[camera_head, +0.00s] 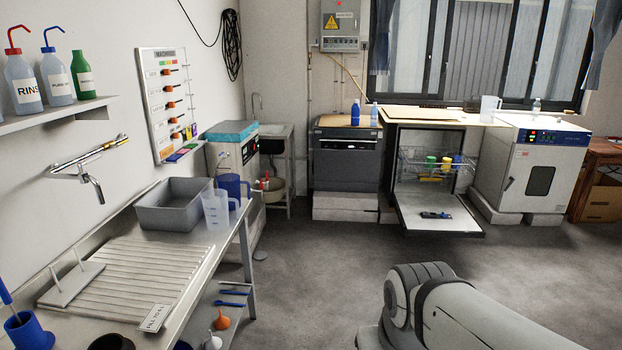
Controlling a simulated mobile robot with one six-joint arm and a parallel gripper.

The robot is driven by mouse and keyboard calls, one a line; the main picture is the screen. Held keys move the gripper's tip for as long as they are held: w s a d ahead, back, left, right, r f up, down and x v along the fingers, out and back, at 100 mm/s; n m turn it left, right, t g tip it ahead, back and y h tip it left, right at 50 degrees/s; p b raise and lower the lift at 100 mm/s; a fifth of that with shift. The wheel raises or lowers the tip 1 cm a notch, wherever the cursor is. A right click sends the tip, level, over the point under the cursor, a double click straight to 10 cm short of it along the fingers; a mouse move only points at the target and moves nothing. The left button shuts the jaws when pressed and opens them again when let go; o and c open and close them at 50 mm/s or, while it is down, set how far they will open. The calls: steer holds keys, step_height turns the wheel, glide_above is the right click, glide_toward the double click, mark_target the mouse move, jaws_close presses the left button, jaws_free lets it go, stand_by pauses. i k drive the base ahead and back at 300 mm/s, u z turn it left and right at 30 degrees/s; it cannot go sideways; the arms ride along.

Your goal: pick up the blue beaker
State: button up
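Several blue vessels show. A blue jug-like beaker (230,187) stands upright at the back of the left bench, partly hidden behind a clear measuring jug (215,208). A small blue cup or beaker (457,162) sits in the rack of the open dishwasher, beside a yellow one (446,164) and a green one (430,163). A dark blue pot (30,332) with a stick in it stands at the front left corner. I cannot tell which one is the task's beaker. My gripper is out of view; only a pale arm link of mine shows at the lower right.
The dishwasher door (437,212) hangs open and low, with a dark object on it. A grey basin (173,204) and a ribbed drainboard (135,278) occupy the left bench (215,262). A white drying oven (532,170) stands at the right. The middle floor is clear.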

mark_target(456, 159)
steer(key=i, duration=6.4)
steer(key=z, duration=2.2)
steer(key=i, duration=1)
